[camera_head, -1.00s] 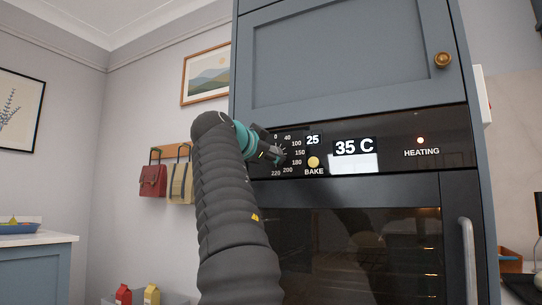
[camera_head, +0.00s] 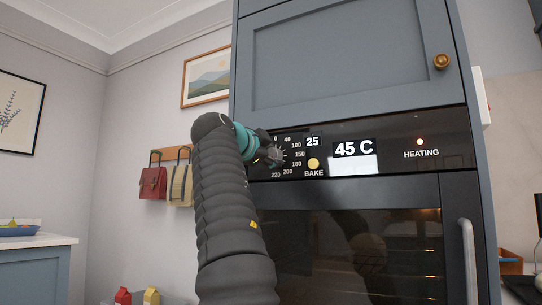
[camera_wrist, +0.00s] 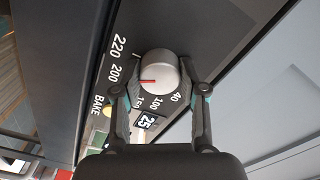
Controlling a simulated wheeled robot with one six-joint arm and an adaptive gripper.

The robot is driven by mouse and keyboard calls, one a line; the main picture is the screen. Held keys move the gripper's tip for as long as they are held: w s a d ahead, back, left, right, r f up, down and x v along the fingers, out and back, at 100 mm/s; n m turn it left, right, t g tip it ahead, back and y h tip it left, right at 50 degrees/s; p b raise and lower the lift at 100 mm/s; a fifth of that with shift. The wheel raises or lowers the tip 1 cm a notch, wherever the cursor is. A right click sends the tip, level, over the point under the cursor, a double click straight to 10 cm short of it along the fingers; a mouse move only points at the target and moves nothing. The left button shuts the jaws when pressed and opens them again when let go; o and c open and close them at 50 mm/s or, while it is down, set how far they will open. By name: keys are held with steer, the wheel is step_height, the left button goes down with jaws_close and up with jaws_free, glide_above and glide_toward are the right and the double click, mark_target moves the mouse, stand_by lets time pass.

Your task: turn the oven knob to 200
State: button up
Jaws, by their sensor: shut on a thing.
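The round pale oven knob (camera_wrist: 158,70) sits between the two fingertips of my gripper (camera_wrist: 159,78) in the wrist view. My gripper is shut on it. The knob's red mark points left in that view, towards the printed 200 (camera_wrist: 117,75); the exact reading is hard to tell because the left finger hides the 180. In the head view my gripper (camera_head: 271,154) is at the dial on the black control panel (camera_head: 390,134), covering most of the knob. The temperature display (camera_head: 353,149) reads 45 C, and a small display (camera_head: 313,141) reads 25.
The BAKE button (camera_head: 313,163) is just right of the dial. The red HEATING light (camera_head: 420,142) is lit. The dark oven door (camera_head: 350,240) is below, with a vertical handle (camera_head: 468,255) at right. A blue-grey cupboard door (camera_head: 345,55) is above.

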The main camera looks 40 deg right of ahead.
steer(key=shift+w, duration=0.1)
steer(key=o, duration=1.1)
steer(key=shift+o, duration=0.2)
steer(key=shift+a, duration=0.15)
steer(key=v, duration=1.1)
steer(key=shift+a, duration=0.4)
